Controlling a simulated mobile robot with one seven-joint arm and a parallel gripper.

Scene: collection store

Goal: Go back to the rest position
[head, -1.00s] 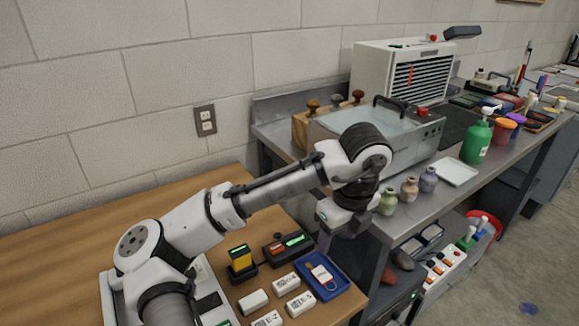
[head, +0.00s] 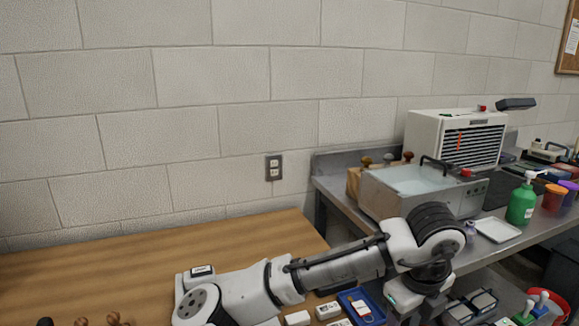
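A blue tray (head: 373,314) with a tagged item and several small white boxes (head: 328,310) lie by my arm. On the bench stand a glass-topped basin (head: 415,182), a white louvred cabinet (head: 440,130), a green pump bottle (head: 521,203) and a white tray (head: 497,230).

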